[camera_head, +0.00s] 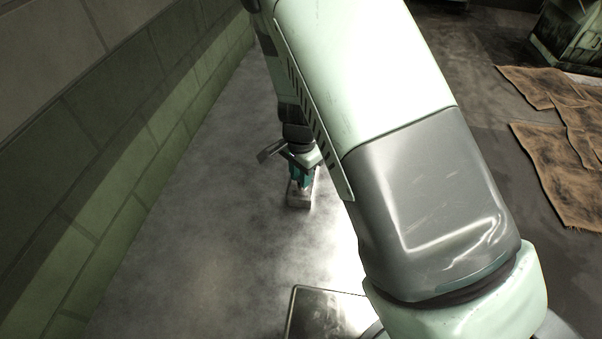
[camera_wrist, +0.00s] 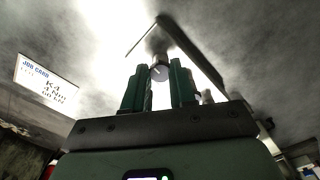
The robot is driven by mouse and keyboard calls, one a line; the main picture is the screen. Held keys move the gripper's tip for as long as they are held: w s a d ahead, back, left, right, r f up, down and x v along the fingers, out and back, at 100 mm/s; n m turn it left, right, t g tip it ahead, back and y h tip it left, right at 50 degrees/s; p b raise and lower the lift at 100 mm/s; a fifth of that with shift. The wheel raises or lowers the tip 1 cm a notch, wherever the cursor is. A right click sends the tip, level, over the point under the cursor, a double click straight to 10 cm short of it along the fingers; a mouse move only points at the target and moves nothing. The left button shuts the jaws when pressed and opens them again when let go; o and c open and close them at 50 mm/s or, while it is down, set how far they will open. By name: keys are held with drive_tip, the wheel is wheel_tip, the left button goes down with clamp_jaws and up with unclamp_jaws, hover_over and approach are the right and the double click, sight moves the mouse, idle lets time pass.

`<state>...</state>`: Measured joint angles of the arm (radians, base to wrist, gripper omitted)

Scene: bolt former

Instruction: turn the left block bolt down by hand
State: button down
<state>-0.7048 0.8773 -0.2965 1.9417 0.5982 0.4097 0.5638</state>
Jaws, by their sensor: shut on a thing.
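In the head view my gripper (camera_head: 303,180) points down at a small grey block (camera_head: 298,203) on the grey surface; its teal fingers reach the block's top. The fingers are shut on this bolt. How deep the bolt sits in the block is hidden. A second small pale round part (camera_wrist: 207,96) shows just right of the right finger, partly hidden; I cannot tell what it is.
A job card (camera_wrist: 47,82) shows at the left of the wrist view. A green block wall (camera_head: 130,150) runs along the left. A dark-edged plate (camera_head: 318,312) lies at the front, partly behind my arm. Brown cloths (camera_head: 560,170) lie at the right.

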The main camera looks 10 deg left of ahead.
drive_tip(key=m, duration=0.7)
drive_tip(key=shift+w+a, duration=0.1)
drive_tip(key=m, duration=0.7)
drive_tip(key=shift+w, duration=0.1)
idle(0.5)
drive_tip(key=c, duration=0.9)
unclamp_jaws()
drive_tip(key=shift+r, duration=0.15)
wheel_tip(320, 180, up, 11)
drive_tip(key=shift+f, duration=0.2)
